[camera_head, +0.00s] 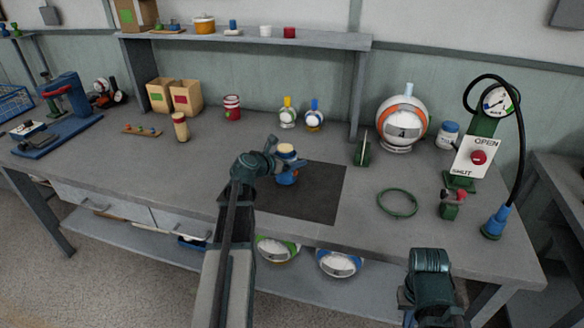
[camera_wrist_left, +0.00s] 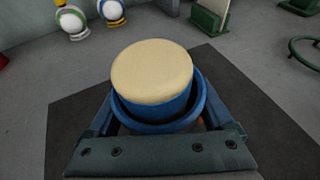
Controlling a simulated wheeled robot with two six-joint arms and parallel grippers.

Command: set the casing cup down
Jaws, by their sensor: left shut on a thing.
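My left gripper (camera_head: 287,174) is shut on the casing cup, a blue round cup with a cream, rounded top (camera_head: 286,151). In the left wrist view the cup (camera_wrist_left: 158,112) sits upright between the fingers, its cream top standing above a blue ring. The cup is over the dark mat (camera_head: 325,197) on the grey bench, which also shows in the left wrist view (camera_wrist_left: 240,90). I cannot tell whether its base touches the mat; the gripper hides it. Part of my right arm shows at the lower right, its gripper not visible.
Two small round-based bottles (camera_head: 288,113) stand behind the mat. A small green stand (camera_head: 362,150), a green ring (camera_head: 398,202) and an OPEN/SHUT press panel (camera_head: 474,158) are to the right. The mat's right part is clear. A striped ball (camera_head: 402,122) stands further back.

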